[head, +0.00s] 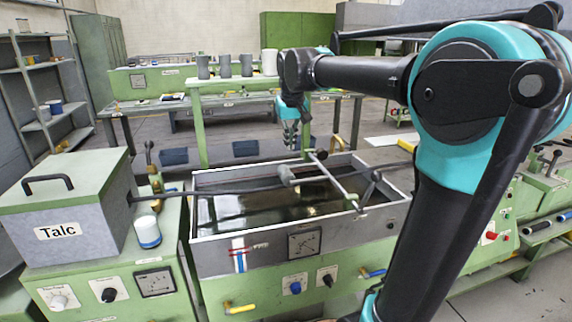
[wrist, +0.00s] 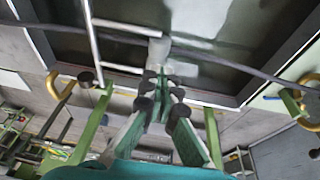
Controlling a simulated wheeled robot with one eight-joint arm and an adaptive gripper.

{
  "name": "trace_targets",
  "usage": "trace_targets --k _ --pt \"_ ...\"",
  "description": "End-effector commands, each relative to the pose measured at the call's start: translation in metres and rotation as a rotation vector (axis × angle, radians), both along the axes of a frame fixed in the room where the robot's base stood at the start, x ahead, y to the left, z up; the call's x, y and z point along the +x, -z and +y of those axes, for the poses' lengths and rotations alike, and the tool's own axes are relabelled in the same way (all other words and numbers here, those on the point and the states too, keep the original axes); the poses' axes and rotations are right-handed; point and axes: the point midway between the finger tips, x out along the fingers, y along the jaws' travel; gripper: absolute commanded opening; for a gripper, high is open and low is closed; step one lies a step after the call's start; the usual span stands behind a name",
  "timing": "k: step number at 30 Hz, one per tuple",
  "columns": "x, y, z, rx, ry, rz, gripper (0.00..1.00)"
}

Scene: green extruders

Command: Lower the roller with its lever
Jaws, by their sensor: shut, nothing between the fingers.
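A pale roller (head: 285,174) sits on a metal rod frame (head: 338,186) over the dark liquid of a grey-walled bath (head: 212,256). The roller also shows in the wrist view (wrist: 158,50), just beyond my fingertips. A black knob (head: 317,155) is at the far end of the frame; I cannot tell which rod is the lever. A dark cable (head: 225,192) crosses the bath near the roller. My gripper (head: 290,145) points down above the bath's far edge, shut and empty. In the wrist view my gripper (wrist: 160,78) appears close to the roller; contact is unclear.
A grey Talc box (head: 62,208) and a white-and-blue pot (head: 147,232) stand left of the bath. A green bench with several grey cylinders (head: 224,66) is behind. My arm covers the right side of the head view.

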Motion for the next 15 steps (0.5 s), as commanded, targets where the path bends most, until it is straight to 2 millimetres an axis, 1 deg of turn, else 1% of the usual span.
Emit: trace_targets --k 1,3,6,15 --pt "0.004 -0.01 0.006 -0.002 -0.007 0.002 0.0" --pt "0.007 -0.018 0.01 -0.004 -0.011 0.004 0.0" --pt "0.009 -0.025 0.013 -0.006 -0.015 0.005 0.0" --pt "0.009 -0.026 0.014 -0.006 -0.015 0.005 0.0"
